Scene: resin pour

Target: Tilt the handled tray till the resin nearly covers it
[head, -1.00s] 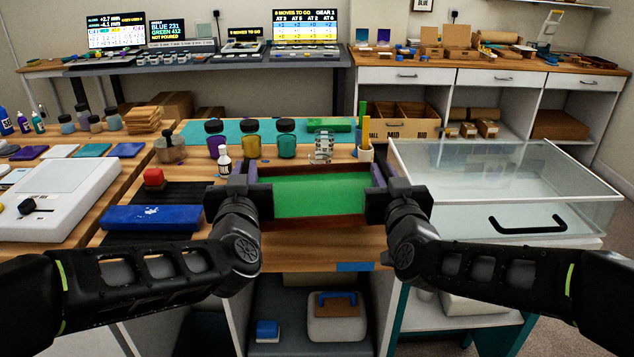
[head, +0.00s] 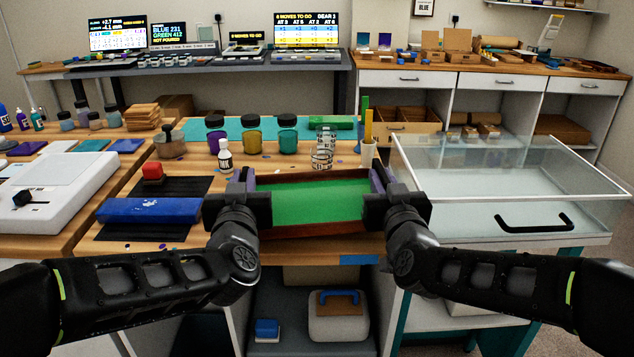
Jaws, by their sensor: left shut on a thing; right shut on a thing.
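The handled tray (head: 318,231) has a dark brown wooden frame and is held near the front edge of the workbench. Green resin (head: 318,205) shows across nearly all of its visible floor. My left gripper (head: 243,197) is shut on the tray's left handle, and my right gripper (head: 385,195) is shut on its right handle. The handles are purplish and mostly hidden by the grippers. The tray's right end looks slightly higher than its left. I cannot tell whether its underside touches the bench.
Behind the tray stand purple (head: 216,135), yellow (head: 251,135) and teal (head: 287,135) jars, a small white bottle (head: 225,157) and a clear cup (head: 323,150). A clear-lidded box (head: 480,205) stands close at right.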

